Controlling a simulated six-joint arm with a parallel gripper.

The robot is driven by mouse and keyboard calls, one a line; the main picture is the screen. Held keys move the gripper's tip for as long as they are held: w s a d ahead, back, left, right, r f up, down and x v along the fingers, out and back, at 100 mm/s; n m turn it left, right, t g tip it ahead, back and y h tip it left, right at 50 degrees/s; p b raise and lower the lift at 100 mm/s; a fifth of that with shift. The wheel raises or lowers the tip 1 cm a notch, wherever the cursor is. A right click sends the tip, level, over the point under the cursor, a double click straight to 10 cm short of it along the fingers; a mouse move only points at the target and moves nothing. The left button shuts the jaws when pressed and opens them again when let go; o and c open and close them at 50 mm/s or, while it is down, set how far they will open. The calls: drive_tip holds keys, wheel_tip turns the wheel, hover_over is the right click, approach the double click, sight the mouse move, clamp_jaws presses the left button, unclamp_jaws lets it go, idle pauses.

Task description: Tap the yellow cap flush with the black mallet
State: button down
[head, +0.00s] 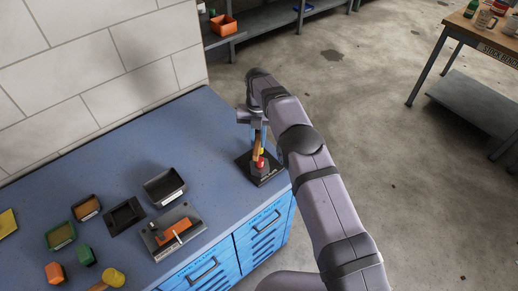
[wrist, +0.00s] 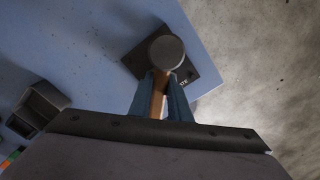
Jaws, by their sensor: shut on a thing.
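My gripper (head: 260,134) is shut on the wooden handle of the black mallet (wrist: 166,52), at the right end of the blue bench. In the wrist view the handle lies between my blue fingers (wrist: 160,82), with the dark round head beyond their tips. The handle (head: 257,143) points down in the head view. The head is over a black base plate (wrist: 201,65). Small yellow and red parts (head: 261,160) show beside the handle above this plate in the head view; the yellow is probably the cap. The cap is hidden in the wrist view, and I cannot tell whether the mallet touches it.
A yellow-headed mallet (head: 114,277) lies at the front left. Several small bins, including a green one (head: 60,235) and a black one (head: 164,187), stand left. A grey fixture with an orange block (head: 174,231) sits near the front edge. Bench space left of the plate is clear.

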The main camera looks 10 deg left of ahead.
wheel_tip(320, 180, down, 4)
drive_tip(key=b, duration=0.2)
drive_tip(key=shift+f+b, duration=0.2)
drive_tip(key=shift+b, duration=0.15)
drive_tip(key=shift+r+p, duration=1.6)
drive_tip(key=shift+r, duration=0.8)
drive_tip(key=shift+f, duration=0.1)
